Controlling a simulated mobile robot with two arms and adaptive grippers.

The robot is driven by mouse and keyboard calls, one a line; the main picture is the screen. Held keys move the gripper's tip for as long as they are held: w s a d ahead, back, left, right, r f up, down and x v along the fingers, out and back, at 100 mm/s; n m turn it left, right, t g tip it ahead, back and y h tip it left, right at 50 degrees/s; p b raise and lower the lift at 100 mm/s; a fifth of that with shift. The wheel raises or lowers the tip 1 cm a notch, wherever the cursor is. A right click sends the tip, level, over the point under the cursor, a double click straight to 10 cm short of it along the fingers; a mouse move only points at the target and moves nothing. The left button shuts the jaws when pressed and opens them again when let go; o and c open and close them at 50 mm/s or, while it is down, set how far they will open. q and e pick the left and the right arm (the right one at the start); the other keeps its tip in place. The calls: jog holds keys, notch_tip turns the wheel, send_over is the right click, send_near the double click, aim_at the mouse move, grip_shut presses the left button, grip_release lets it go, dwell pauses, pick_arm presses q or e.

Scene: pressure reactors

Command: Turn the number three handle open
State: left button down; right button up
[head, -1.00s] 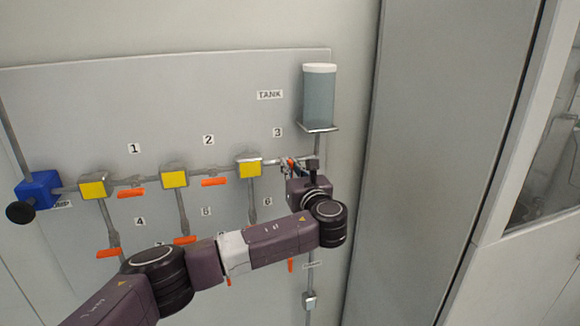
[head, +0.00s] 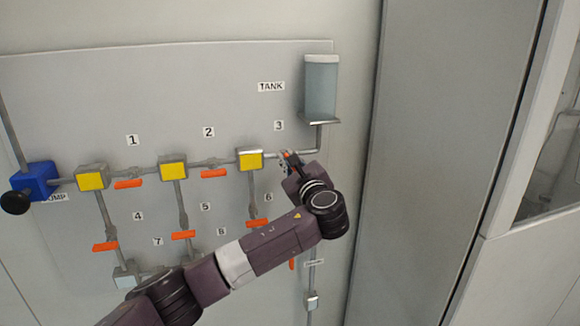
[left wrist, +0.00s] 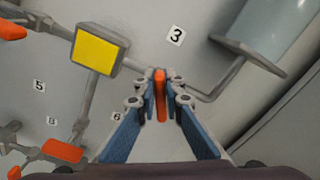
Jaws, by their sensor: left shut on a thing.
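The number three handle is an orange lever (left wrist: 160,97) on the top pipe, below the label 3 (head: 279,126). In the left wrist view it stands between the two fingers of my left gripper (left wrist: 160,92), which is shut on it. In the head view the left gripper (head: 288,160) is at the pipe right of the third yellow block (head: 250,159), and it mostly hides the handle. The handle looks turned away from the pipe's line in the wrist view. My right gripper is not in view.
Orange handles 1 (head: 128,184) and 2 (head: 213,173) lie along the top pipe. Handles 4 (head: 105,246), 5 (head: 183,235) and 6 (head: 257,223) are on the vertical pipes. The tank (head: 321,88) stands above right on a bracket. A blue pump (head: 35,181) is at the left.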

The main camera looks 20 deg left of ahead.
pick_arm(q)
jog(key=n+b, duration=0.2)
jog(key=n, duration=0.1)
jog(key=f+n+b, duration=0.1)
jog(key=n+b, duration=0.2)
jog(key=shift+s+a+f, duration=0.15)
jog(key=shift+a, duration=0.05)
jog(key=n+b, duration=0.2)
jog(key=n, duration=0.1)
jog(key=n+b, duration=0.1)
jog(key=n, duration=0.2)
jog(key=shift+a+f+b, duration=0.15)
jog(key=shift+f+b, duration=0.05)
jog(key=shift+b, duration=0.2)
jog(key=c, duration=2)
grip_release()
jog(key=shift+s+r, duration=0.1)
jog(key=v, duration=1.2)
